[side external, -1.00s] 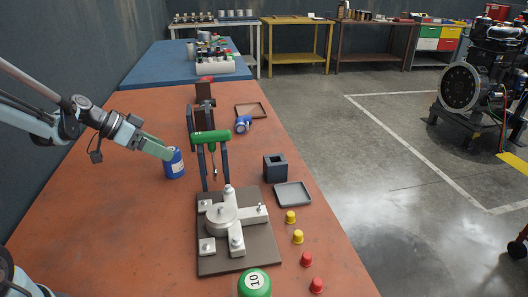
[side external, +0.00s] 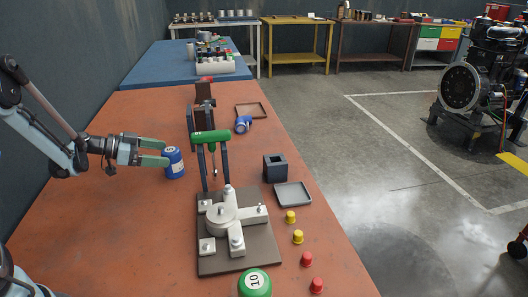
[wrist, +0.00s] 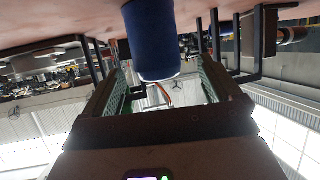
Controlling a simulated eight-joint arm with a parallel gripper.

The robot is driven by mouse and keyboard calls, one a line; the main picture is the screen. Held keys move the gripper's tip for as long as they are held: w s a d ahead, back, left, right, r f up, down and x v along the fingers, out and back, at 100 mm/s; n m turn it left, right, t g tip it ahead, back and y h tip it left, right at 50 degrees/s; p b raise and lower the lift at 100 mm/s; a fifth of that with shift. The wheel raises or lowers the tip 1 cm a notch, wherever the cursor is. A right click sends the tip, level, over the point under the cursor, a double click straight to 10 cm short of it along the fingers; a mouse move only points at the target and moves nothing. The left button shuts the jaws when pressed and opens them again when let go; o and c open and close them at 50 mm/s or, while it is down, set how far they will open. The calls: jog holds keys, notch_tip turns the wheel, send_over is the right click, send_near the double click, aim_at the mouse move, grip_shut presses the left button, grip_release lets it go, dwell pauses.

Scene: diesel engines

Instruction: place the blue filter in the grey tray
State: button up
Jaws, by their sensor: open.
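The blue filter (side external: 175,164) stands upright on the red-brown table, left of the green-handled rack. The grey tray (side external: 293,194) lies flat and empty near the table's right edge, beyond the fixture plate.
A rack with a green-handled tool (side external: 210,137) and a fixture plate (side external: 236,250) stand between filter and tray. A dark square block (side external: 275,168) sits behind the tray. Yellow and red caps (side external: 298,237) line the right edge. The table's left is clear.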

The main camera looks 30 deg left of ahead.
aim_at(178, 154)
jog(key=shift+x, duration=3)
jog(key=shift+d+r, duration=0.15)
jog(key=shift+c, duration=0.3)
jog(key=c, duration=1.2)
jog(key=shift+c, duration=0.2)
